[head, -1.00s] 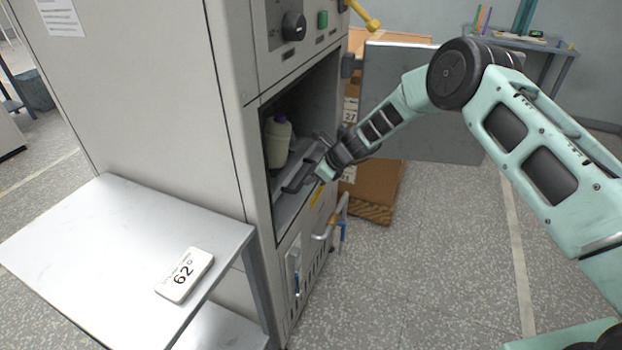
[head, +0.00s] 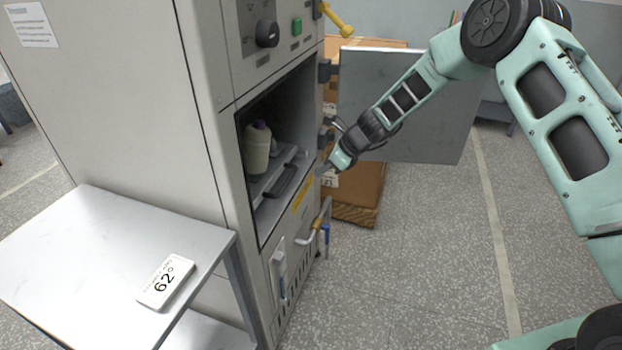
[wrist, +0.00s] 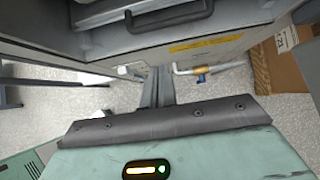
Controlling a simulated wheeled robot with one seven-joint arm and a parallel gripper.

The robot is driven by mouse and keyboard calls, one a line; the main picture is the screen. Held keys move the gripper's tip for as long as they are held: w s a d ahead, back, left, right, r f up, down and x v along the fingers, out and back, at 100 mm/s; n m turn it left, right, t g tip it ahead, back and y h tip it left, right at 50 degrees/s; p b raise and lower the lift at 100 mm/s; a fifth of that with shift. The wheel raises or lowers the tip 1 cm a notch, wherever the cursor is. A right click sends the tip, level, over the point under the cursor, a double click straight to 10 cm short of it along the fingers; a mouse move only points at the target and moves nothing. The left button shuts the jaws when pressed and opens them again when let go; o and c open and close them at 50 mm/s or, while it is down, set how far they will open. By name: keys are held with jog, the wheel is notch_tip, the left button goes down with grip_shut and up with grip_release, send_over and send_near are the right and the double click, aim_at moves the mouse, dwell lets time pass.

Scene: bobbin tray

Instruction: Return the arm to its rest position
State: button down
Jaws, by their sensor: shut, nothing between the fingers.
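My gripper (head: 324,170) is at the front edge of the grey cabinet's opening, outside it, with the arm reaching in from the right. In the wrist view, its fingers (wrist: 157,88) are together and empty. The cabinet (head: 130,90) has an open chamber. The tray handle also shows at the top of the wrist view (wrist: 170,18), apart from the fingers.
The cabinet door (head: 405,105) stands open behind my forearm. Cardboard boxes (head: 360,190) sit behind the gripper. The floor to the right is mostly clear.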

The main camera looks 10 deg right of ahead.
jog(key=s+a+r+n+g+h, duration=0.1)
jog(key=s+a+r+n, duration=0.2)
jog(key=s+r+n, duration=0.35)
jog(key=s+a+r+n+g, duration=0.2)
jog(key=s+a+r+n, duration=0.15)
jog(key=s, duration=0.55)
jog(key=s+a+r+n+g+h, duration=0.1)
jog(key=s+a+r+n, duration=0.25)
jog(key=s+n, duration=0.35)
jog(key=s+d+r+n+h, duration=0.2)
jog(key=s+d+n, duration=0.2)
jog(key=s+n, duration=0.3)
jog(key=s+d+r+n+h, duration=0.1)
jog(key=s+d+n, duration=0.3)
jog(key=s, duration=1.2)
jog(key=n+h, duration=0.1)
jog(key=n, duration=0.2)
jog(key=shift+s+d+r, duration=0.15)
jog(key=shift+s+r, duration=0.05)
jog(key=shift+r, duration=0.2)
